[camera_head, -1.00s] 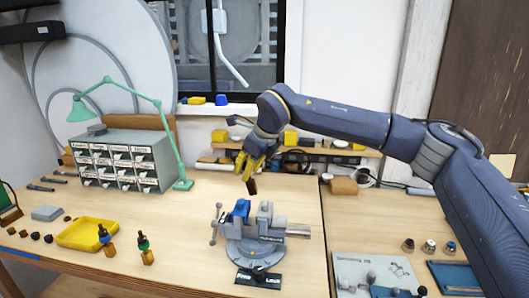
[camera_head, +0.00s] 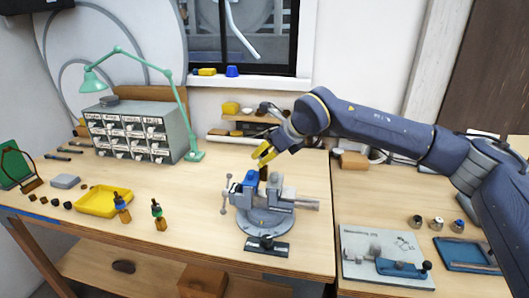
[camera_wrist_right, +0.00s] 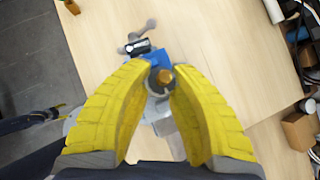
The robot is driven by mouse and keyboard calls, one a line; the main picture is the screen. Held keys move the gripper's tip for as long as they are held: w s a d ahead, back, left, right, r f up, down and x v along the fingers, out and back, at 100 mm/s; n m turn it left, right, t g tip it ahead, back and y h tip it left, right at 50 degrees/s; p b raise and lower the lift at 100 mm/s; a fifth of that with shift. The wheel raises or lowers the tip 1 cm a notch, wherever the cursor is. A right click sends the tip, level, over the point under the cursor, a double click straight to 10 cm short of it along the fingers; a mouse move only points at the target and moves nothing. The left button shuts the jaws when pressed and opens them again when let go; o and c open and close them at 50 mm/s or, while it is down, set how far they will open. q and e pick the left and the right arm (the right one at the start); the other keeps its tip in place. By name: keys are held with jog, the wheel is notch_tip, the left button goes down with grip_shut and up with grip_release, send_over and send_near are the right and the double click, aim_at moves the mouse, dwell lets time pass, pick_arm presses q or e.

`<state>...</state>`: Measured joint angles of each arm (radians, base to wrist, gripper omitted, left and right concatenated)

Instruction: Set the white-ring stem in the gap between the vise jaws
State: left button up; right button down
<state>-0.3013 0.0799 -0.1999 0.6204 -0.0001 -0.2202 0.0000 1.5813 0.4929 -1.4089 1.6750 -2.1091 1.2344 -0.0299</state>
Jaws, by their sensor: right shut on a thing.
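The vise (camera_head: 265,219) stands on the bench, with a blue jaw part (camera_head: 250,178) on the left and a grey jaw (camera_head: 276,184) on the right. My right gripper (camera_head: 264,153), with yellow fingers, is shut on a dark stem (camera_head: 263,173) just above the vise. The stem is upright, and its lower end is at the jaw gap. I cannot tell how deep it sits or see a white ring. In the right wrist view, the stem's round top (camera_wrist_right: 164,77) lies between the fingertips (camera_wrist_right: 161,75), over the vise.
A stem with a blue ring (camera_head: 121,208) and one with a green ring (camera_head: 159,215) stand beside the yellow tray (camera_head: 93,208). A drawer cabinet (camera_head: 135,132) and green lamp (camera_head: 184,115) are behind. A grey plate (camera_head: 362,246) lies right.

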aim_at(266, 167)
jog(key=shift+f, duration=2.15)
jog(key=shift+s+f, duration=0.1)
jog(key=shift+f, duration=0.45)
jog(key=c, duration=1.3)
grip_release()
jog(key=shift+o, duration=0.7)
jog(key=shift+d, duration=0.1)
jog(key=shift+d, duration=0.1)
jog(key=shift+d+r, duration=0.15)
jog(key=shift+r, duration=0.1)
jog(key=v, duration=1.1)
jog(key=shift+s+a+r, duration=0.2)
jog(key=shift+r, duration=0.2)
